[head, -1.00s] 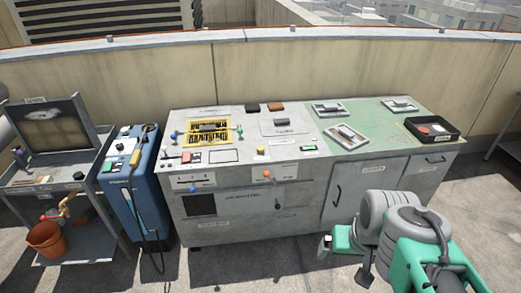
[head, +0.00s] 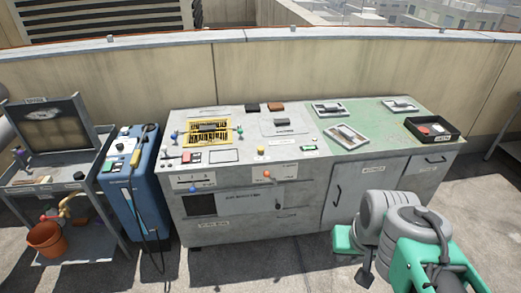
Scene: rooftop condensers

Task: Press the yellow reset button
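A small yellow button (head: 261,150) stands on the front part of the grey bench's top (head: 225,170), near the front edge and left of the bench's middle. Nothing covers it. My arm (head: 385,225) is folded at the lower right, in front of the bench's right-hand doors and well apart from the button. The arm's grey joints and green links show.
A yellow grille panel with coloured knobs (head: 208,131) lies behind and left of the button. A black tray (head: 432,130) sits far right. A blue cabinet (head: 133,190) stands left. Floor before the bench is clear.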

